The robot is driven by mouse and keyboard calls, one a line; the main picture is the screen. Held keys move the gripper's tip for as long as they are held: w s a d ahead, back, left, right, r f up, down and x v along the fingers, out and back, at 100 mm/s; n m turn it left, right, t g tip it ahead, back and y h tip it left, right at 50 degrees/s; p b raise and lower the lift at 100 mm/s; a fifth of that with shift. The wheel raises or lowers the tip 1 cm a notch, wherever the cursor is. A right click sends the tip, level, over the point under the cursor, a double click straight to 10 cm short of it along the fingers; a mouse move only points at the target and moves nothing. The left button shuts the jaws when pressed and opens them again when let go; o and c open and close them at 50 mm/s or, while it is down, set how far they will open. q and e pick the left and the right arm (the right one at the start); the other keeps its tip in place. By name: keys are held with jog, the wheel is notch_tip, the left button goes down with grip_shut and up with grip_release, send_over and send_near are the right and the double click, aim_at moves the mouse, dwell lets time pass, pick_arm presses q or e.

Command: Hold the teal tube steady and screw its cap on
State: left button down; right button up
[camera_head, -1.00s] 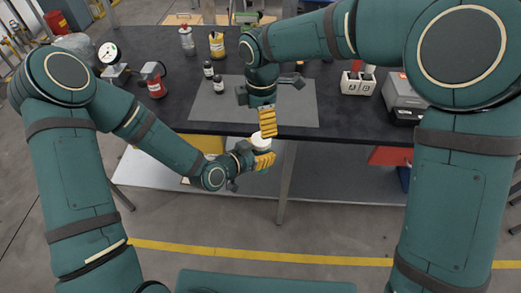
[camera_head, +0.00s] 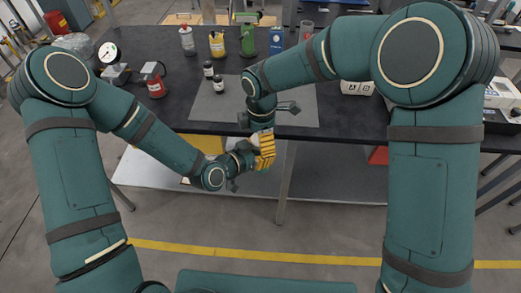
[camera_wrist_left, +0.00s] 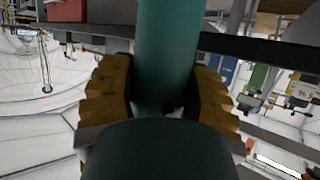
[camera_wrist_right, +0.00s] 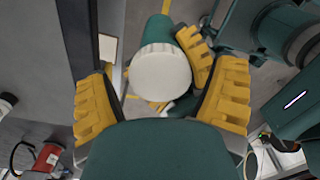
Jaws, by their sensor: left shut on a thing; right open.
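My left gripper (camera_wrist_left: 162,95) is shut on the teal tube (camera_wrist_left: 168,45), which stands between its yellow fingers. The white cap (camera_wrist_right: 160,72) sits at the tube's end in the right wrist view; how tightly it is seated cannot be told. My right gripper (camera_wrist_right: 160,100) is open, its two yellow fingers on either side of the cap with gaps beside it. In the head view the right gripper (camera_head: 265,143) is right above the left gripper (camera_head: 262,162), in front of the table edge, and the fingers hide most of the tube and cap.
The dark table (camera_head: 190,115) lies just behind both grippers, with a grey mat (camera_head: 215,108) on it. Two small dark bottles (camera_head: 218,85), a red can (camera_head: 153,80) and a gauge (camera_head: 110,55) stand farther back. A shelf (camera_head: 160,175) lies below the table.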

jog(key=shift+f, duration=0.1)
jog(key=c, duration=1.3)
jog(key=shift+m, duration=1.7)
jog(key=o, duration=1.3)
jog(key=shift+r, duration=2.25)
